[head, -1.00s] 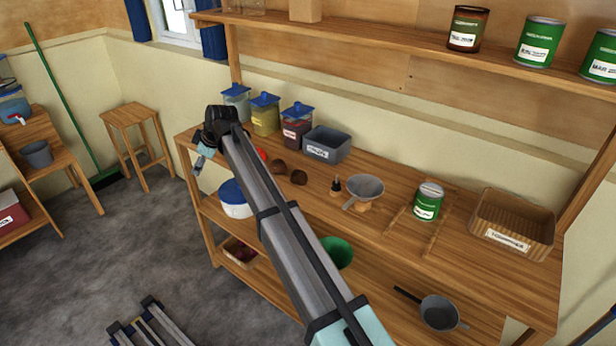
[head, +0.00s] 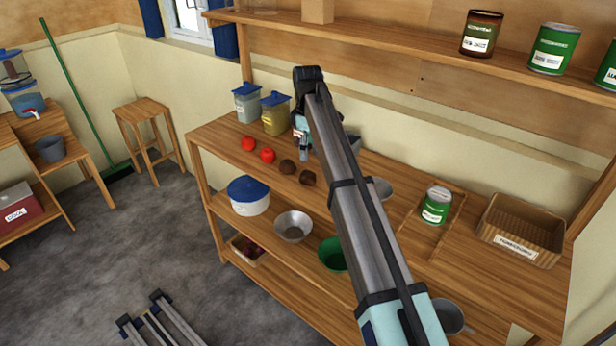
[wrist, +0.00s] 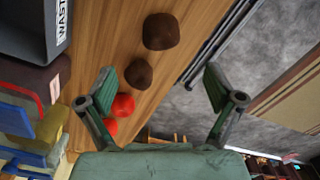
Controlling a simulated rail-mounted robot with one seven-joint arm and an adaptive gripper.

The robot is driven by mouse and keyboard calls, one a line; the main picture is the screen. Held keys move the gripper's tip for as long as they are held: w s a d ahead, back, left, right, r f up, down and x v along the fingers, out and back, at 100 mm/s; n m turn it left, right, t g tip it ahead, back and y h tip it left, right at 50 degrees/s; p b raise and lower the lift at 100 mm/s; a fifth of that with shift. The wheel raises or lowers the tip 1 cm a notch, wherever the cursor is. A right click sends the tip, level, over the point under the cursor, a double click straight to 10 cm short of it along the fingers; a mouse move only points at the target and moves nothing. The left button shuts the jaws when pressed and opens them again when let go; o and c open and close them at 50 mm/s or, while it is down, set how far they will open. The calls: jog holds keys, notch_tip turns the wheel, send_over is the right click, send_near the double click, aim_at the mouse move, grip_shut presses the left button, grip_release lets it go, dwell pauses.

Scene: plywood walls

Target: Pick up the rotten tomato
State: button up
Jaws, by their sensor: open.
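Two dark brown, rotten-looking tomatoes lie on the table top in the head view, one at the left (head: 287,167) and one at the right (head: 307,178). The wrist view shows both, the nearer one (wrist: 138,74) and the farther one (wrist: 161,31). Two red tomatoes lie left of them, one (head: 248,143) behind the other (head: 267,155); they also show beside the left finger in the wrist view. My gripper (wrist: 162,88) is open and empty. In the head view my gripper (head: 303,146) hangs above and just behind the brown tomatoes, apart from them.
A grey bin (wrist: 32,28) with a label starting "WAST" stands beside the tomatoes, mostly hidden by my arm in the head view. Lidded jars (head: 275,115) stand at the back left. A green can (head: 436,206) and a basket (head: 520,228) stand to the right.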

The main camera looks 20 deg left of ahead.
aim_at(308, 173)
notch_tip(308, 173, down, 6)
jog(key=shift+r+p, duration=0.15)
jog(key=shift+p, duration=0.35)
jog(key=shift+s+d+f+p, duration=0.1)
jog(key=shift+f+p, duration=0.9)
jog(key=shift+f, duration=1.7)
jog(key=c, duration=0.9)
